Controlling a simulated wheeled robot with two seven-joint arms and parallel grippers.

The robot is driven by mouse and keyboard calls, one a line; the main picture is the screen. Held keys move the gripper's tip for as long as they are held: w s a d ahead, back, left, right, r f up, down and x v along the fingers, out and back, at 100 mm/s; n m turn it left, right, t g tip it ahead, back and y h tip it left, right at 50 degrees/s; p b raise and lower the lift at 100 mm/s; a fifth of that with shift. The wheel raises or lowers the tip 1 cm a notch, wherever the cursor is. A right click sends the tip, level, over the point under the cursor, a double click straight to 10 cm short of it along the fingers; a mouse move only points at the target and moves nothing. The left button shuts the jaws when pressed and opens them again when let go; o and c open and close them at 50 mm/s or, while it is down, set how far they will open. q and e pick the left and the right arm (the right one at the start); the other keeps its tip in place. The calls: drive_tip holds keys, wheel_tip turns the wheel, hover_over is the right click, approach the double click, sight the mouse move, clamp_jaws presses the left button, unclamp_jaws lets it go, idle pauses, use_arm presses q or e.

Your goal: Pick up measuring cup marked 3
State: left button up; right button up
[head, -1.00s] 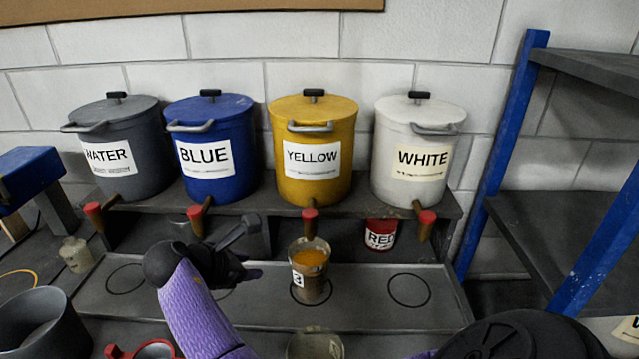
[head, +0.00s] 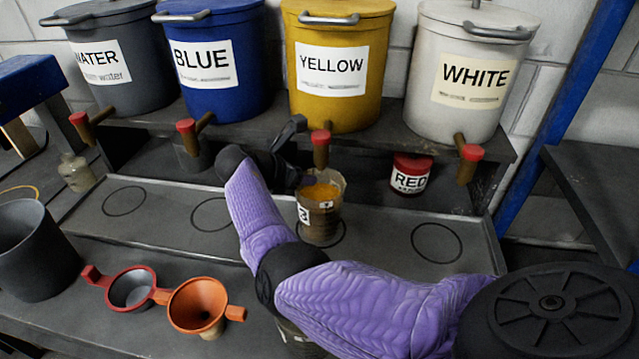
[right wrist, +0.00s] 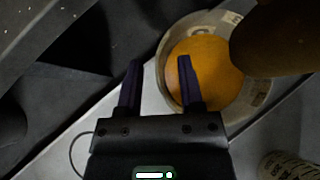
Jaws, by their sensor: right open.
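The measuring cup marked 3 (head: 319,222) stands upright on the grey tray, below the yellow pot's red-ended tap. It is clear-walled with a white label and holds orange-yellow liquid. My right gripper (head: 297,158) is open just left of the cup's upper part. In the right wrist view the cup (right wrist: 218,60) is seen from above. The gripper (right wrist: 160,62) has one finger left of the rim and the other overlapping the cup's opening. I cannot tell whether that finger is inside the cup or above it. My left gripper is not in view.
Water, blue, yellow and white pots (head: 335,105) stand on the shelf, their taps projecting forward. A red-labelled tin (head: 410,175) sits beneath. The tray's right ring (head: 437,243) is empty.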

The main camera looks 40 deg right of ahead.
drive_tip(key=shift+r, duration=0.1)
clamp_jaws()
idle(0.3)
idle(0.9)
